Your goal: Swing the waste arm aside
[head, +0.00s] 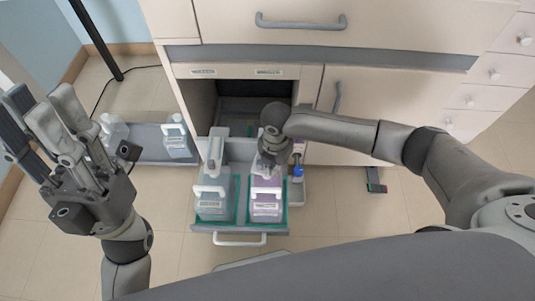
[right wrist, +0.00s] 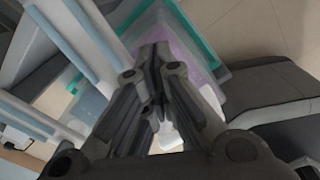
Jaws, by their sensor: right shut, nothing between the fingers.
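A pulled-out drawer (head: 240,228) holds two jugs side by side in green-edged trays. The left jug (head: 212,204) is pale blue-grey, and the right jug (head: 266,205) is pale purple. A light upright arm-like part (head: 215,146) stands behind the left jug; I cannot tell for sure whether it is the waste arm. My right gripper (head: 268,164) points down over the back of the purple jug, shut and empty, and hides part of it. The right wrist view shows its closed fingers (right wrist: 158,60) over the purple jug (right wrist: 180,40). My left gripper (head: 42,104) is raised at the left, open and empty.
A low grey tray (head: 148,142) with white bottles (head: 178,138) stands left of the drawer. A blue-capped bottle (head: 297,174) is close to the drawer's right. The cabinet (head: 400,105) rises behind. The floor (head: 335,205) at the drawer's right is mostly clear.

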